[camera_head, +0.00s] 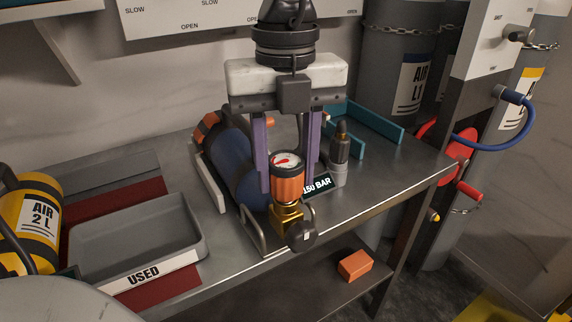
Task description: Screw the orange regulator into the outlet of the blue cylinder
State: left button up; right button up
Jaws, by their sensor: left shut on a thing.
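The blue cylinder (229,158) lies on the metal bench in a cradle, its valve end toward me. A brass valve (286,219) with a black knob (301,237) is at its near end. My left gripper (287,183) comes down from above with its two purple fingers shut on the orange regulator (288,190). The regulator is upright, with its round white gauge facing up toward me. Its lower end meets the brass valve in the picture; I cannot tell whether it is threaded in. The outlet itself is hidden. My right gripper is not in view.
A grey tray marked USED (137,238) and a yellow AIR cylinder (35,212) are at left. A 150 BAR sign (317,186), a small dark bottle-like part (340,148) and a teal rack (372,121) stand right. An orange block (355,265) lies on the lower shelf.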

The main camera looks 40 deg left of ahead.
pick_arm(q)
jog(key=o, duration=1.4)
jog(key=shift+c, duration=0.2)
notch_tip(320, 180, up, 2)
notch_tip(320, 180, up, 8)
jog(key=shift+f+p, duration=0.25)
jog(key=shift+p, duration=0.8)
jog(key=shift+r, duration=0.45)
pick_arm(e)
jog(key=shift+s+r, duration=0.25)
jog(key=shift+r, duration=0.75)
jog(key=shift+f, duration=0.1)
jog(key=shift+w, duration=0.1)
